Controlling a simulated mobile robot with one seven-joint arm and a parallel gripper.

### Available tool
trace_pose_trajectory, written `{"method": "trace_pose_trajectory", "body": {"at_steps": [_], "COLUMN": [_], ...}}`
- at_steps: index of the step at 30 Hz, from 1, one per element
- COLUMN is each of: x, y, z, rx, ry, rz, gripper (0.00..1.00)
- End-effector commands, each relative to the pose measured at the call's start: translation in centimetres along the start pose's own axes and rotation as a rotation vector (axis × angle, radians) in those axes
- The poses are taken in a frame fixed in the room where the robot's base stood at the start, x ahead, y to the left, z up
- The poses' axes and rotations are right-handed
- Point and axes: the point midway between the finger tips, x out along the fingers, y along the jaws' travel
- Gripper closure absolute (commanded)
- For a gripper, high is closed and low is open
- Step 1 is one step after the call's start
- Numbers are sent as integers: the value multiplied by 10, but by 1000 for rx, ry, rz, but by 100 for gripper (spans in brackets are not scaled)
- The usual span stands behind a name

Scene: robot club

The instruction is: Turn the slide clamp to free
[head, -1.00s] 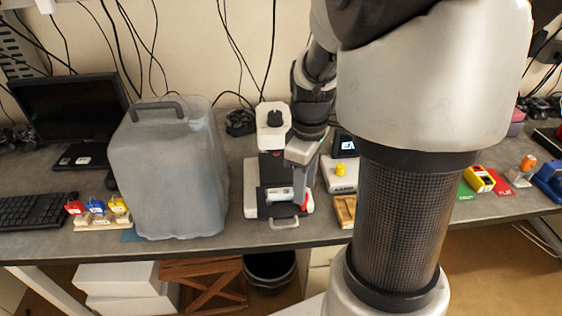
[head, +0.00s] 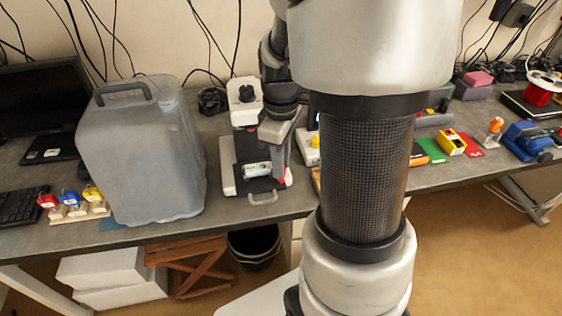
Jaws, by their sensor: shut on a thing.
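A white and black microscope-like device (head: 229,178) stands near the front edge of the bench, with a pale slide (head: 257,169) on its dark stage. A small red part (head: 283,182), which looks like the slide clamp's lever, shows at the right side of the stage. My gripper (head: 285,177) points down at that side and is shut on this red part. The fingers and my wrist hide most of the clamp, so its exact angle cannot be told.
A large grey jerrycan (head: 143,150) stands close to the left of the device. Red, blue and yellow padlocks (head: 70,198) are farther left. A small unit with a yellow knob (head: 314,141) is just right of my gripper. A yellow device (head: 452,142) lies farther right.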

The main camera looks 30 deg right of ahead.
Motion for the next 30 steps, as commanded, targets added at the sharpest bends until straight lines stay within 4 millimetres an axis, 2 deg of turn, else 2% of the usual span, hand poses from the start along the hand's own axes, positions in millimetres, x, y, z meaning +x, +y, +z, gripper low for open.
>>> {"method": "trace_pose_trajectory", "body": {"at_steps": [29, 30], "x": [0, -1], "y": [0, 0], "z": [-1, -1], "rx": [-1, -1], "ry": [2, 2], "rz": [1, 1], "gripper": [100, 78]}}
